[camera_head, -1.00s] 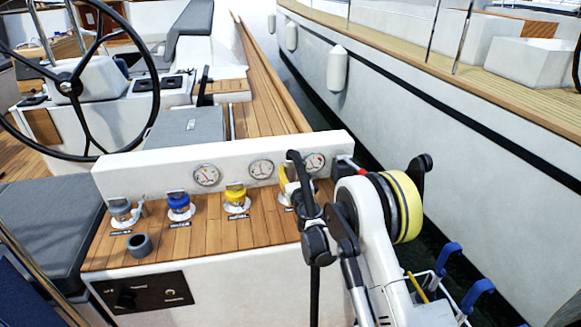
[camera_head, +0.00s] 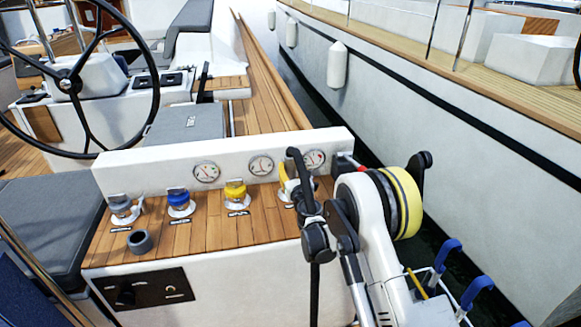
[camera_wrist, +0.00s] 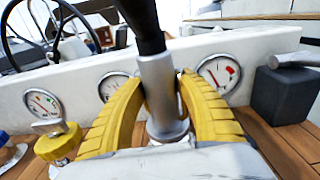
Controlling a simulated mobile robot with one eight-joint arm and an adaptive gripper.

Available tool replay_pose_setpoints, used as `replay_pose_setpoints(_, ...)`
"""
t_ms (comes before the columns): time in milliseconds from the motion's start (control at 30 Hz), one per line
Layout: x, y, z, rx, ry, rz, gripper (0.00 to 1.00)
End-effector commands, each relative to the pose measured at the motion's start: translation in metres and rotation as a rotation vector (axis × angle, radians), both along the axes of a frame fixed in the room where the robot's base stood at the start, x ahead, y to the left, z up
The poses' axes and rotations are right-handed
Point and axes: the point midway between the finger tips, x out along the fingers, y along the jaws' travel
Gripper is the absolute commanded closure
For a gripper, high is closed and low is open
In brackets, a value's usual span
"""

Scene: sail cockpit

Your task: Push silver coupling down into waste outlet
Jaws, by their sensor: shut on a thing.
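The silver coupling (camera_wrist: 157,80) is on the end of a black hose (camera_wrist: 143,22) and stands nearly upright in the wrist view. My gripper (camera_wrist: 163,88) has its two ribbed yellow fingers shut on it from both sides. The coupling's lower end meets a silver round fitting (camera_wrist: 168,132), which looks like the waste outlet. I cannot tell how deep the coupling sits, as my gripper hides part of the fitting. In the head view, the black hose (camera_head: 299,172) rises beside my gripper at the right end of the wooden deck panel, and the coupling is mostly hidden.
A yellow-capped fitting (camera_head: 236,194), a blue-capped one (camera_head: 179,199) and a grey one (camera_head: 122,208) stand along the panel to the left. A dark ring (camera_head: 139,242) lies in front. Gauges (camera_head: 207,173) line the white wall behind. A dark block (camera_wrist: 287,92) stands right.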

Motion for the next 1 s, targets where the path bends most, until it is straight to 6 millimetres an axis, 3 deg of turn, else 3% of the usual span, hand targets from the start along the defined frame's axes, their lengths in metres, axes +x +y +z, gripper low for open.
replay_pose_setpoints(933, 0.000, 0.000, -0.012, 0.000, 0.000, 0.000, 1.00)
replay_pose_setpoints(967, 0.000, 0.000, -0.011, 0.000, 0.000, 0.000, 0.54)
replay_pose_setpoints(1000, 0.000, 0.000, -0.011, 0.000, 0.000, 0.000, 0.54)
